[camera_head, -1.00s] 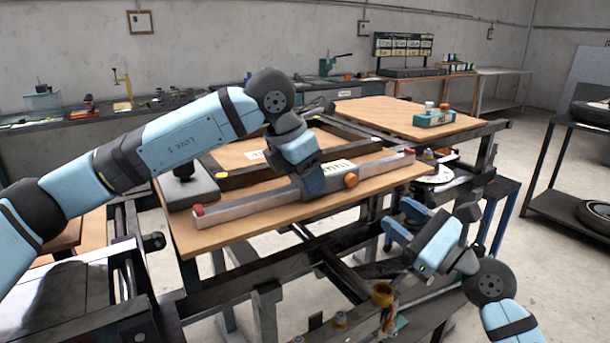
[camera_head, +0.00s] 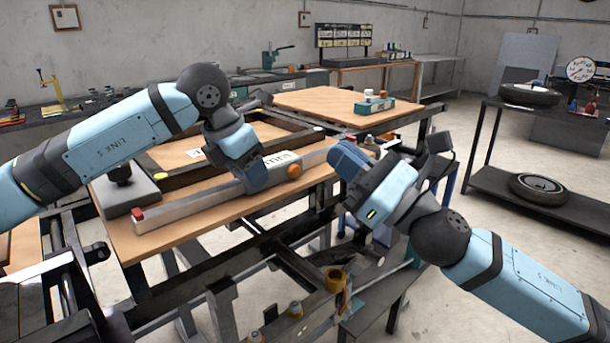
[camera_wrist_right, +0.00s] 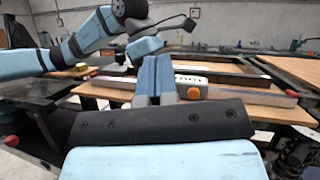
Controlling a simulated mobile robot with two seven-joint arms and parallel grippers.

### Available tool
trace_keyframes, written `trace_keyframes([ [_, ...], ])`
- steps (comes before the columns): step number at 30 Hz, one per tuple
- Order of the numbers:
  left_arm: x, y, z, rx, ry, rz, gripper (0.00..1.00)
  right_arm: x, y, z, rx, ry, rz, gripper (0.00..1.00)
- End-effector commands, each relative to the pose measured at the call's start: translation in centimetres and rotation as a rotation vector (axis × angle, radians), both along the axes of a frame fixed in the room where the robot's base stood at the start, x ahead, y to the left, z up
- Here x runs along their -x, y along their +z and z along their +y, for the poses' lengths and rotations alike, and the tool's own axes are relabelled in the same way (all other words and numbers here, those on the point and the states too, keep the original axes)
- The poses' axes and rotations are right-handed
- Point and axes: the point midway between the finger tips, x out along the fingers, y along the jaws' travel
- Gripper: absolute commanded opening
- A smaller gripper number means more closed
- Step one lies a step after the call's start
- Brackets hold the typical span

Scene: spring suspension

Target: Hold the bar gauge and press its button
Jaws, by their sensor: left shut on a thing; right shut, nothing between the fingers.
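The bar gauge (camera_head: 190,207) is a long silver bar with a red end, a white label and a round orange button (camera_head: 294,171). It lies lengthwise along the front of the wooden tabletop; I cannot tell if it touches the wood. My left gripper (camera_head: 257,182) is shut on the bar gauge, just left of the button, and hides part of it.
The wooden tabletop (camera_head: 155,243) also holds a dark frame (camera_head: 180,172) behind the bar and a grey block with a black knob (camera_head: 122,187) at left. A second wooden table (camera_head: 310,103) with a teal box (camera_head: 374,105) stands behind. A tyre rack (camera_head: 500,185) is at right.

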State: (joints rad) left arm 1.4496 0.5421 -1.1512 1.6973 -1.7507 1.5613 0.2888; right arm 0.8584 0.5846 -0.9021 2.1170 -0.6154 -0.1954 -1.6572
Motion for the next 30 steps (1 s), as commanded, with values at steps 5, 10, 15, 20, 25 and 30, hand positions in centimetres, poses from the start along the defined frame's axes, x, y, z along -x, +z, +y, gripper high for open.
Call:
trace_keyframes([
  [5,0.0,0.1,0.0,0.001,0.0,-0.001,0.25,-0.5,-2.0,-1.2,0.091,-0.073,0.184,0.0],
  [10,0.0,0.1,0.0,0.001,0.0,-0.001,0.25,-0.9,-4.9,-2.7,0.205,-0.149,0.35,0.0],
  [15,0.0,0.1,0.0,0.001,0.0,-0.001,0.25,-0.8,-6.9,-3.8,0.284,-0.193,0.446,0.0],
  [20,0.0,0.1,0.0,0.001,0.0,-0.001,0.25,-0.8,-7.5,-4.2,0.306,-0.204,0.474,0.0],
  [25,0.0,0.1,0.0,0.001,0.0,-0.001,0.25,-0.8,-7.5,-4.1,0.305,-0.204,0.475,0.0],
  [30,0.0,0.1,0.0,0.001,0.0,-0.001,0.25,-0.9,-7.5,-3.9,0.304,-0.203,0.474,0.0],
])
